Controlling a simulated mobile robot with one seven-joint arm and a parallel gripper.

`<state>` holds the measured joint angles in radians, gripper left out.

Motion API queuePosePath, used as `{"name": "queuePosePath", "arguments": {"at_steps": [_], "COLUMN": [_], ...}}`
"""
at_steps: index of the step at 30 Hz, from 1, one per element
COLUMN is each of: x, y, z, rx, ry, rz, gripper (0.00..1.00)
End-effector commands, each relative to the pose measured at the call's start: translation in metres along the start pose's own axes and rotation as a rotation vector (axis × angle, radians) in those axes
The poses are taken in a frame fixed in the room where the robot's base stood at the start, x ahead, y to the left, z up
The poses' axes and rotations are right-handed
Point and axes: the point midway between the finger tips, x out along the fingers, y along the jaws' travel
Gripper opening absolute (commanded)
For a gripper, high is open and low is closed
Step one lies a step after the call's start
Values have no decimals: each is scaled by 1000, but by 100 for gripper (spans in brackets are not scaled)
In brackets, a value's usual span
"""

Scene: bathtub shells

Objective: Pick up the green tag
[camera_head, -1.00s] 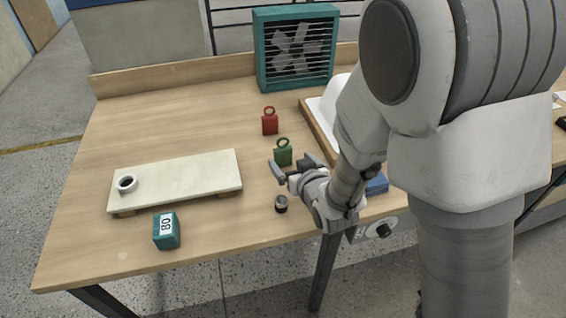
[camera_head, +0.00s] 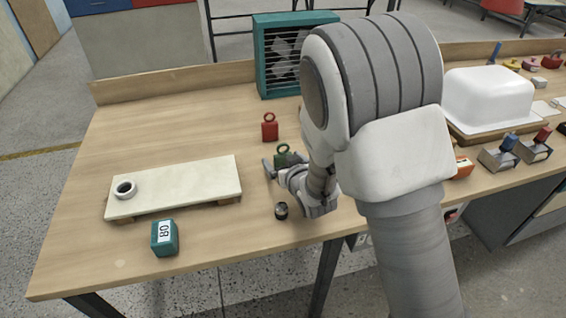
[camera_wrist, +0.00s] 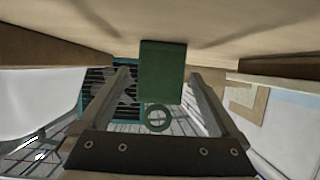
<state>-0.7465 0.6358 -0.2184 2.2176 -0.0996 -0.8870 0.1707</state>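The green tag (camera_head: 283,158), a small block with a ring on top, stands on the wooden table. My gripper (camera_head: 282,166) is low over the table on the near side of the tag and hides part of its block. In the wrist view, which shows the scene upside down, the green tag (camera_wrist: 162,68) appears between the two fingers of my open gripper (camera_wrist: 159,75). A gap shows on each side of the block, and I see no finger touching it.
A red tag (camera_head: 269,130) stands just behind the green one. A pale board (camera_head: 180,187) with a tape roll (camera_head: 124,189), a teal block (camera_head: 165,238) and a teal fan (camera_head: 277,62) are around.

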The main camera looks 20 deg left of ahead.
Motion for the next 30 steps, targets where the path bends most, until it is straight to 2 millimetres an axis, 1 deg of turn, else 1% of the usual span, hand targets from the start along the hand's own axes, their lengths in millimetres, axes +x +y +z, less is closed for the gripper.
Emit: {"name": "queuePosePath", "arguments": {"at_steps": [1,2,6,11,12,14,15,23,26,30], "x": [0,0,0,0,0,0,0,-1,-3,-8], "y": [0,0,0,0,0,0,0,0,0,0], "z": [0,0,0,0,0,0,0,-2,-6,-21], "rx": [0,0,0,0,0,0,0,0,1,1], "ry": [0,0,0,0,0,0,0,1,1,4], "rz": [0,0,0,0,0,0,0,0,0,0], "gripper": [90,85,60,31,24,13,9,9,9,9]}}
